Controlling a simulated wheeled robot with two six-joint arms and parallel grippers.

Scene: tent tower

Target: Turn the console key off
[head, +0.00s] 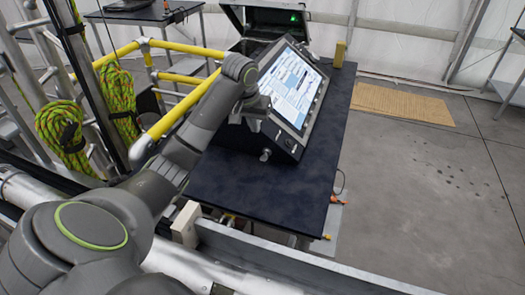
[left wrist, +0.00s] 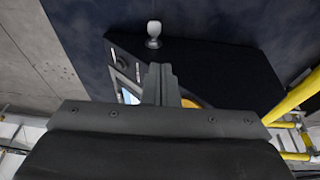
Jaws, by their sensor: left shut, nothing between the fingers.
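The black console (head: 290,143) with a lit, tilted screen (head: 292,86) stands on a dark table. A small pale knob (head: 265,155), which looks like the key, sticks out low at its near side. In the left wrist view the knob (left wrist: 154,34) lies just beyond my fingertips, with a visible gap. My left gripper (head: 257,112) is at the console's near-left side, above the knob, partly hidden by my wrist. In the left wrist view its fingers (left wrist: 160,82) are together and empty. The knob's turn position is too small to read. My right gripper is not in view.
Yellow rails (head: 183,76) and coiled green rope (head: 62,135) stand left of the table. An open dark case (head: 264,18) with a green light is behind the console. The table's front surface (head: 240,190) is clear.

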